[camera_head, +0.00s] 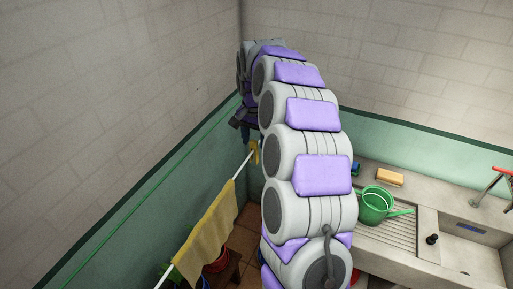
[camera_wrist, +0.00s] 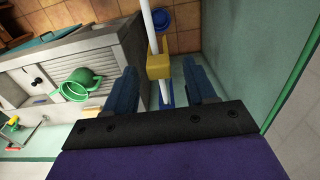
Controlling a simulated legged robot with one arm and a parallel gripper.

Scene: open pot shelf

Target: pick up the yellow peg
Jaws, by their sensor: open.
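The yellow peg (camera_wrist: 158,66) sits on a white rod (camera_wrist: 153,24) in the wrist view. It also shows in the head view (camera_head: 254,153), near the rod's upper end and just below my gripper (camera_head: 243,121). In the wrist view my gripper (camera_wrist: 159,70) is open, with one dark blue finger on each side of the peg. Gaps show between the peg and both fingers. I cannot tell how far the peg is in depth from the fingertips. My arm hides part of the area right of the peg in the head view.
A yellow cloth (camera_head: 208,232) hangs over the same rod. The green wall (camera_head: 130,205) is close on the left. A green watering can (camera_head: 376,204) and a sponge (camera_head: 390,178) stand on the sink counter at right. A blue bucket (camera_wrist: 161,17) is on the tiled floor.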

